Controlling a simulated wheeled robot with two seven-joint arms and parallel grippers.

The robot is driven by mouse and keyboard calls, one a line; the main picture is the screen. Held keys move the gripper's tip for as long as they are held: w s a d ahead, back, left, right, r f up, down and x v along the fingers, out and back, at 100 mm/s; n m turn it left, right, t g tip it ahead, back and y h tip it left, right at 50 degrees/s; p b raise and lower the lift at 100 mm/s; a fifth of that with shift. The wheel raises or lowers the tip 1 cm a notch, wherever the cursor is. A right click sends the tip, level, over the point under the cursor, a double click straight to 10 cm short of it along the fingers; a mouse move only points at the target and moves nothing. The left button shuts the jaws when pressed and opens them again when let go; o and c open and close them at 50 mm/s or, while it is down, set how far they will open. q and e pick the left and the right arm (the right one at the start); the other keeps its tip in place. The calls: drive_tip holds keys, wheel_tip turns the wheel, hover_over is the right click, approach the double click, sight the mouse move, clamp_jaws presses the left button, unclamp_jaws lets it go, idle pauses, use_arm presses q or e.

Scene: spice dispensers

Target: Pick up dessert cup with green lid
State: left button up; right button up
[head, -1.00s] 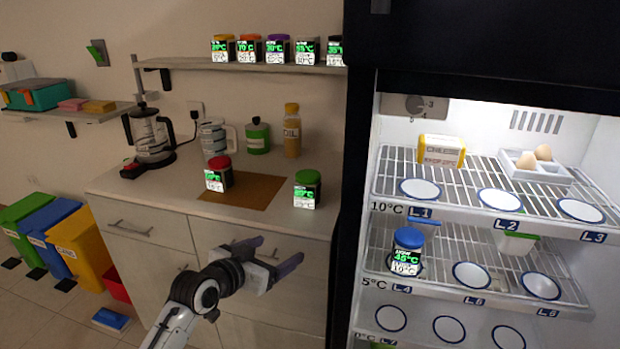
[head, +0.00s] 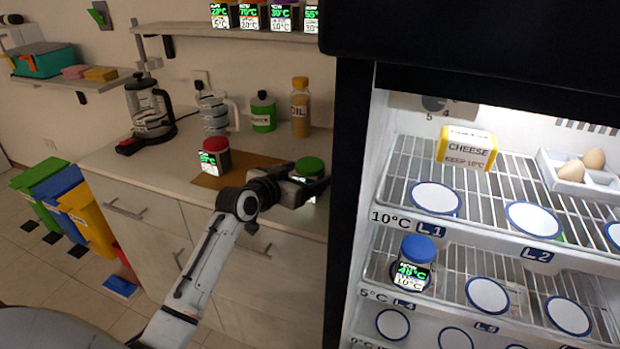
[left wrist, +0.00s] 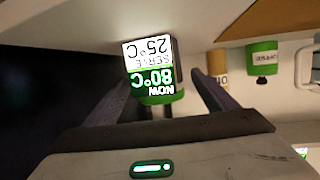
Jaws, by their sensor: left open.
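The dessert cup with green lid (head: 309,167) stands on the counter near its right end, beside the fridge. In the head view its lower part is mostly hidden behind my left gripper (head: 302,187). In the left wrist view the cup (left wrist: 152,72) appears upside down, its label reading 80°C now and 25°C serve. It shows between the two spread fingers of my left gripper (left wrist: 150,92), with a gap on each side. My left gripper is open and holds nothing. My right gripper is not in view.
A red-lidded cup (head: 214,156) stands left on the brown mat (head: 222,180). Behind are a green canister (head: 263,112), an oil bottle (head: 300,108) and a coffee press (head: 149,108). The open fridge's dark side wall (head: 347,200) is close on the right. A shelf (head: 225,31) hangs above.

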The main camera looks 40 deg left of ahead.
use_arm(q)
drive_tip(key=shift+r+x, duration=0.15)
drive_tip(key=shift+x, duration=1.2)
drive_tip(key=shift+r+x, duration=0.2)
drive_tip(key=shift+x, duration=1.15)
drive_tip(key=shift+c, duration=0.5)
drive_tip(key=shift+r, duration=0.1)
drive_tip(key=c, duration=1.2)
